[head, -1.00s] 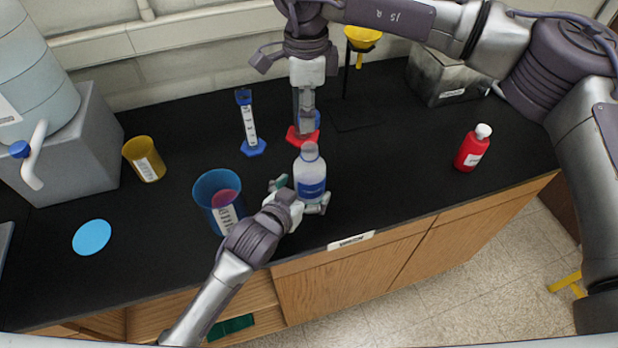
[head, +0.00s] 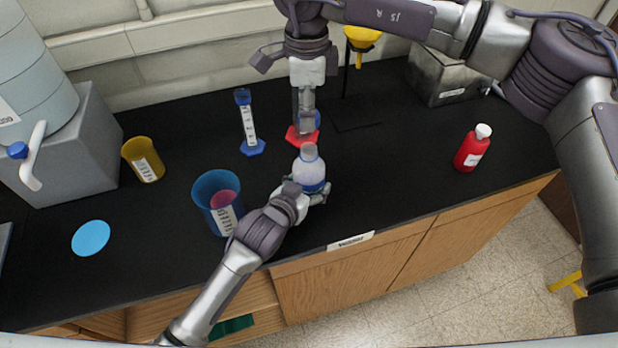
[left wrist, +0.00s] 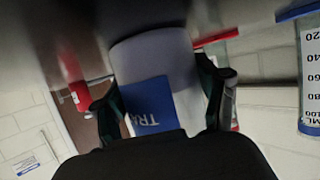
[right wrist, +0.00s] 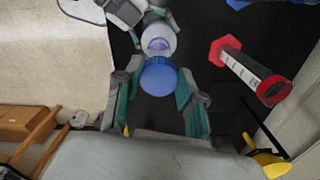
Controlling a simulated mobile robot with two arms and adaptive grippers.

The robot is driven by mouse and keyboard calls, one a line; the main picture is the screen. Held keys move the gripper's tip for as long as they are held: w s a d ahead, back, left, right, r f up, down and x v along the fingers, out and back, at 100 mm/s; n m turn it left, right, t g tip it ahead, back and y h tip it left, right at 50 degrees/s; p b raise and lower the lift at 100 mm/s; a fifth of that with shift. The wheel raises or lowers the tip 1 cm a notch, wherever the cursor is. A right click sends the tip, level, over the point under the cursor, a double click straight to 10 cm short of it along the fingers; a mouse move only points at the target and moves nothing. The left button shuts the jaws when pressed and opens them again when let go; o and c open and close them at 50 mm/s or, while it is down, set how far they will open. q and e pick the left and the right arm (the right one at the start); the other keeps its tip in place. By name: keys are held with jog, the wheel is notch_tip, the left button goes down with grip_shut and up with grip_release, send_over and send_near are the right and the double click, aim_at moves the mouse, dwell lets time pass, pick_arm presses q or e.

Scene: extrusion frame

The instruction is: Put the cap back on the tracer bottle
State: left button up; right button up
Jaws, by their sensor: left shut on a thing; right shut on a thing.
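The tracer bottle (head: 309,172) is translucent with a blue label and stands open-necked near the middle of the counter. My left gripper (head: 312,192) is shut around its lower body. The left wrist view shows the label (left wrist: 155,105) between the fingers (left wrist: 165,100). My right gripper (head: 306,122) points down above and behind the bottle. In the right wrist view its fingers (right wrist: 156,88) hold the blue cap (right wrist: 158,77). The bottle's open neck (right wrist: 160,43) shows just past the cap; the cap appears apart from it.
A red-based cylinder (head: 296,139) stands close behind the bottle. A blue-based cylinder (head: 249,128), a blue beaker (head: 208,188) and a yellow beaker (head: 146,163) are to the left. A red bottle (head: 471,151) stands right, with clear counter between.

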aim_at(307, 148)
pick_arm(q)
jog(key=c, duration=0.4)
pick_arm(e)
jog(key=shift+f, duration=2.5)
jog(key=shift+f, duration=0.85)
jog(key=shift+f, duration=0.6)
